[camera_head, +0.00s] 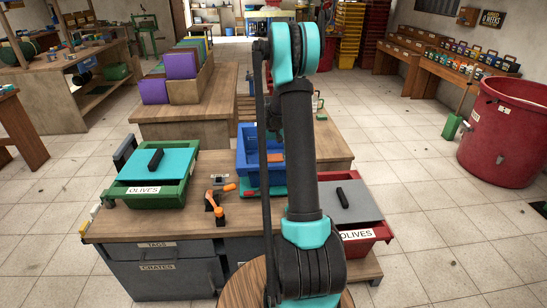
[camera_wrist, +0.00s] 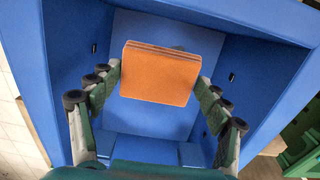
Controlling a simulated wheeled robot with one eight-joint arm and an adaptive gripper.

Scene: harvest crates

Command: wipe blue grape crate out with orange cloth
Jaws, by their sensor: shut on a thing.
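The blue crate (camera_head: 251,160) stands open on the workbench in the head view, partly hidden behind my arm. In the wrist view the crate (camera_wrist: 70,35) fills most of the picture, and I look into its blue inside. My gripper (camera_wrist: 159,80) is inside the crate's outline, its green-padded fingers closed on the left and right edges of the orange cloth (camera_wrist: 158,75). The cloth looks like a flat folded block, over the crate's floor. I cannot tell whether it touches the floor. In the head view my arm hides the gripper.
A green OLIVES crate (camera_head: 144,200) with a teal lid stands left on the bench. A red OLIVES crate (camera_head: 362,236) with a grey lid stands right. An orange-handled tool (camera_head: 219,212) lies between. Purple crates (camera_head: 181,64) stand on a table behind.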

